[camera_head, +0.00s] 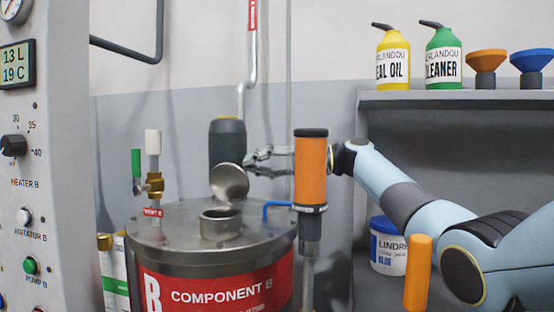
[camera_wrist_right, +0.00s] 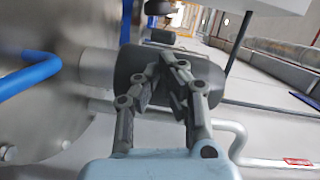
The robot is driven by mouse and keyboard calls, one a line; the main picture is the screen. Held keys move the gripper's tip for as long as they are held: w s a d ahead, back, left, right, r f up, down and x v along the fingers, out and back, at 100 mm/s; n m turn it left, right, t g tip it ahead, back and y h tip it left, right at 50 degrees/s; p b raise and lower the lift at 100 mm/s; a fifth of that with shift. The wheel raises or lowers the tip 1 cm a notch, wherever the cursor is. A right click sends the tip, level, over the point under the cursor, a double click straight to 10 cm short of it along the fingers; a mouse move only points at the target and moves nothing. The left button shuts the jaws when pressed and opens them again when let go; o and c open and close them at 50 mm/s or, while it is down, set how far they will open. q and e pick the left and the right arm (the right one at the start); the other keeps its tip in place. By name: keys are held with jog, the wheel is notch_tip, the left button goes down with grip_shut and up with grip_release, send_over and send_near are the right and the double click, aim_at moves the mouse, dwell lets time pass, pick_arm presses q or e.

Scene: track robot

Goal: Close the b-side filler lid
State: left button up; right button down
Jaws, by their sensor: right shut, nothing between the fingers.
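The Component B drum (camera_head: 180,270) stands in the middle of the head view, with a red label. Its filler lid (camera_head: 229,182) is a round metal disc, open and tilted up above the short filler neck (camera_head: 221,224). My right gripper (camera_head: 250,163) reaches in from the right, behind the orange cylinder. It is shut and empty, a little above and right of the lid; I cannot tell whether they touch. In the right wrist view its fingers (camera_wrist_right: 175,65) meet in front of a dark grey motor (camera_wrist_right: 205,85). My left gripper is not in view.
An orange pump cylinder (camera_head: 310,170) with a black cap stands at the drum's right, partly hiding my wrist. The grey motor (camera_head: 227,143) rises behind the lid. A blue handle (camera_head: 278,204) and a brass valve (camera_head: 154,185) also stand on the drum.

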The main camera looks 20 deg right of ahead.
aim_at(232, 180)
jog(key=shift+s+a+f, duration=0.15)
jog(key=shift+s+a, duration=0.15)
jog(key=shift+s, duration=0.3)
jog(key=shift+s+a+f, duration=0.1)
jog(key=shift+s+a, duration=0.2)
jog(key=shift+s, duration=0.3)
jog(key=shift+s+a+r+n+h, duration=0.2)
jog(key=shift+n+h, duration=0.1)
jog(key=shift+n, duration=0.5)
